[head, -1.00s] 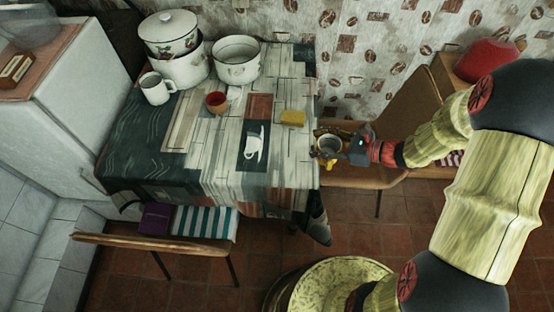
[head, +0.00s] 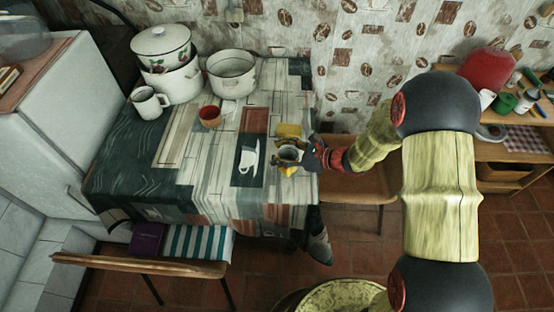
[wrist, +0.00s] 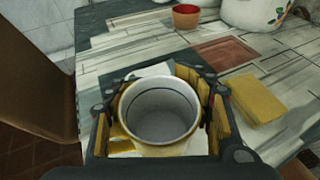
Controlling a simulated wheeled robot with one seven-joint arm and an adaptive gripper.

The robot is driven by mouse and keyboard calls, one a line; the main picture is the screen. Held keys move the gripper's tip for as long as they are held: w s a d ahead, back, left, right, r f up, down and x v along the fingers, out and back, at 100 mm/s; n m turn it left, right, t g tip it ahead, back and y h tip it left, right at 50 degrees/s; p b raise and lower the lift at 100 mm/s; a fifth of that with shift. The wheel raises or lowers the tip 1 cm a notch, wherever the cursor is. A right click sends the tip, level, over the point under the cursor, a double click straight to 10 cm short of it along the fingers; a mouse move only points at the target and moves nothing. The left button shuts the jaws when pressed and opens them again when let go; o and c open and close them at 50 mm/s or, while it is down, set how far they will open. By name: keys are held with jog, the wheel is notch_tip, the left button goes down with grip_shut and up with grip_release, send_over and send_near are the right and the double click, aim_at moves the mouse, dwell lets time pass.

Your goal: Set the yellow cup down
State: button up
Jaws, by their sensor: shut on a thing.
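The yellow cup (wrist: 160,112) is upright between the fingers of my gripper (wrist: 162,105), which is shut on it. In the wrist view I look down into its pale, empty inside. In the head view the cup (head: 289,155) is small and partly covered by my gripper (head: 290,158). It is over the right edge area of the table (head: 205,180), right of the printed white cup picture. I cannot tell whether its base touches the cloth.
A yellow sponge-like block (head: 289,130) lies just behind the cup, and it shows right of my gripper in the wrist view (wrist: 257,98). A red cup (head: 210,117), a white mug (head: 149,102) and enamel pots (head: 232,72) stand farther back. The table's front left is clear.

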jog(key=shift+w+a+f+b, duration=0.15)
jog(key=shift+f+b, duration=0.35)
jog(key=shift+f, duration=0.4)
jog(key=shift+a+f+b, duration=0.1)
jog(key=shift+f+b, duration=0.35)
jog(key=shift+f, duration=0.45)
jog(key=shift+f, duration=0.1)
jog(key=shift+f, duration=0.1)
jog(key=o, duration=1.5)
